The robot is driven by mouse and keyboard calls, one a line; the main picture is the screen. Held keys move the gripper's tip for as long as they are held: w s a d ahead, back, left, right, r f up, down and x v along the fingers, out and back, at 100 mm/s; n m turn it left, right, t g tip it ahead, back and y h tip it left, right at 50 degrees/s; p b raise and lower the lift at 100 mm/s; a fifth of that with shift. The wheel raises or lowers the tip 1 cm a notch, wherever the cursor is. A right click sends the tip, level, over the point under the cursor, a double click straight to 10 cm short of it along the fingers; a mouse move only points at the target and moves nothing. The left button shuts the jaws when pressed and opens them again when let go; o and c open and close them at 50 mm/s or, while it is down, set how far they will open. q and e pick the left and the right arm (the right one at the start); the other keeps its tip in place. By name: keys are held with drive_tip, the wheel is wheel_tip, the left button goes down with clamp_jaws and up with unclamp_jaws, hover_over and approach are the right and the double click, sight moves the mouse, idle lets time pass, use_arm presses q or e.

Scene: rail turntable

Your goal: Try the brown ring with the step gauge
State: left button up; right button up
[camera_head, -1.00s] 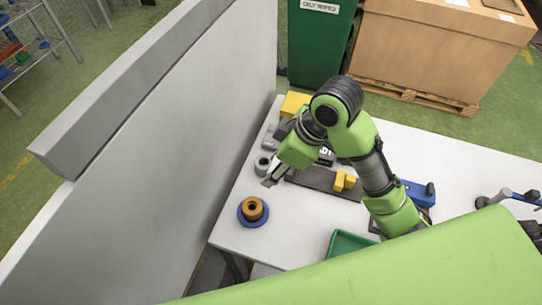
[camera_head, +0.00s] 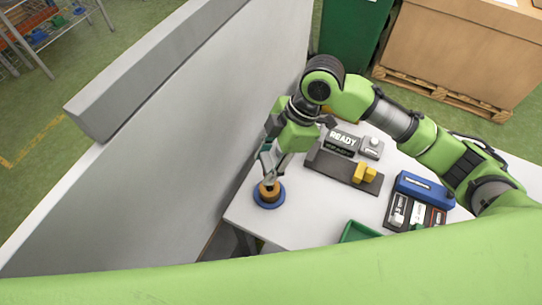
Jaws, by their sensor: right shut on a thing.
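The brown ring (camera_head: 269,195) sits on a round blue base (camera_head: 269,204) near the left corner of the white table. My right gripper (camera_head: 268,178) points down right above it, over its hole. The gripper is shut on a slim grey piece, which looks like the step gauge. Its lower end is at the top of the ring, and I cannot tell how far in it reaches. The gripper hides most of it. My left gripper is not in view.
A grey wall (camera_head: 180,130) stands close along the left. A dark plate with a yellow block (camera_head: 366,172), a READY sign (camera_head: 343,140), a blue case (camera_head: 424,188) and a green tray (camera_head: 358,232) are on the table (camera_head: 310,205). Table right of the ring is clear.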

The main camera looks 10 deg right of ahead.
drive_tip(key=shift+w+d+f+n, duration=0.1)
drive_tip(key=shift+d+f+n, duration=0.1)
drive_tip(key=shift+f+n, duration=0.15)
idle(0.4)
drive_tip(key=shift+p, duration=0.55)
drive_tip(key=shift+f+b, duration=0.3)
drive_tip(key=shift+f, duration=0.15)
drive_tip(key=shift+f+b, duration=0.5)
drive_tip(key=shift+f, duration=0.95)
drive_tip(key=shift+f, duration=0.1)
drive_tip(key=shift+f+p, duration=0.45)
drive_tip(key=shift+f, duration=0.15)
drive_tip(key=shift+f, duration=1.05)
idle(2.2)
